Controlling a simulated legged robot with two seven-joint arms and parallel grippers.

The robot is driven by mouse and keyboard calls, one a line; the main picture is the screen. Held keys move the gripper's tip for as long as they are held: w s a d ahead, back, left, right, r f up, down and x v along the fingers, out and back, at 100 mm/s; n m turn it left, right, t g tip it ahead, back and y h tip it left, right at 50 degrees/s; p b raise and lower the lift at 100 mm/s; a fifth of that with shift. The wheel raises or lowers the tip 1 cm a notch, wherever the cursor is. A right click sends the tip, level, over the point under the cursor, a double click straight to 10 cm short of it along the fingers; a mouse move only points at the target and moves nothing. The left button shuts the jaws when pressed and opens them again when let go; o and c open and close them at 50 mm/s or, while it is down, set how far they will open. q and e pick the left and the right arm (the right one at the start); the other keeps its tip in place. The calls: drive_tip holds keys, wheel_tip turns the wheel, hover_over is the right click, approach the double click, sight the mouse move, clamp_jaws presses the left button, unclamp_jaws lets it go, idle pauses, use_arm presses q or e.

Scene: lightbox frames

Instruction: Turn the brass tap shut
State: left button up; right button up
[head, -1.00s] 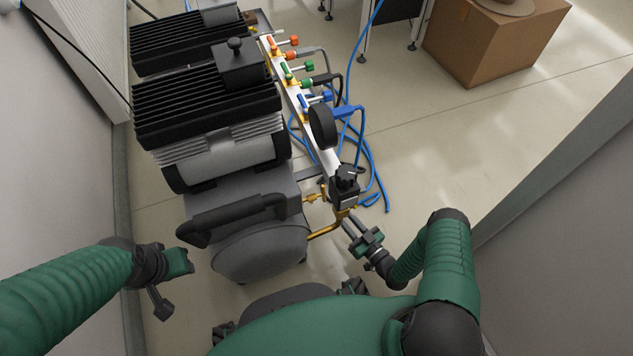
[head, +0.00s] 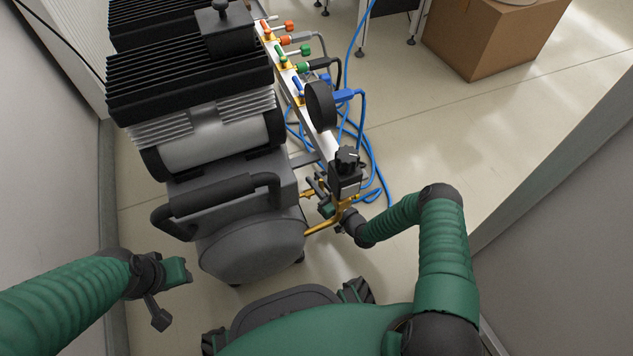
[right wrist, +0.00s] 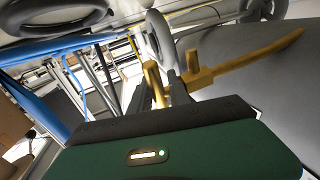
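The brass tap (head: 306,194) is on the brass pipework low on the near end of the compressor, beside the black-knobbed regulator (head: 346,178). In the right wrist view its upright brass lever (right wrist: 153,82) stands between the two grey fingers of my right gripper (right wrist: 158,95). The fingers are apart; I cannot tell whether they touch the lever. In the head view my right gripper (head: 315,187) is at the tap and partly hides it. My left gripper (head: 165,292) hangs away from the compressor at lower left; its finger opening is not clear.
The compressor (head: 195,110) with black finned heads fills the left. A rail (head: 318,132) carries orange, green and blue valves and a round gauge. Blue hoses (head: 372,170) lie on the floor to its right. A cardboard box (head: 490,40) stands at back right; walls flank both sides.

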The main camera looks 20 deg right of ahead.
clamp_jaws()
drive_tip(key=g+p, duration=0.2)
drive_tip(key=f+m+g+h+p, duration=0.1)
drive_tip(key=g+p, duration=0.2)
drive_tip(key=f+g+p, duration=0.1)
drive_tip(key=g+p, duration=0.1)
drive_tip(key=p, duration=0.1)
drive_tip(key=shift+s+m+g, duration=0.1)
drive_tip(key=shift+m+g, duration=0.2)
drive_tip(key=shift+g, duration=0.1)
drive_tip(key=shift+d+f+g+h, duration=0.1)
drive_tip(key=shift+f+g+h, duration=0.2)
drive_tip(key=shift+g, duration=0.5)
drive_tip(key=shift+s+f+m+g+b, duration=0.15)
drive_tip(key=shift+g+b, duration=0.4)
drive_tip(key=shift+g, duration=0.05)
drive_tip(key=shift+s+f+m+g+b, duration=0.1)
drive_tip(key=shift+f+m+g+b, duration=0.05)
drive_tip(key=shift+g+b, duration=0.4)
drive_tip(key=shift+s+g+b, duration=0.15)
drive_tip(key=shift+g+b, duration=0.3)
drive_tip(key=shift+g, duration=0.3)
drive_tip(key=shift+s+g+b, duration=0.15)
drive_tip(key=shift+g+b, duration=0.3)
drive_tip(key=shift+g, duration=0.25)
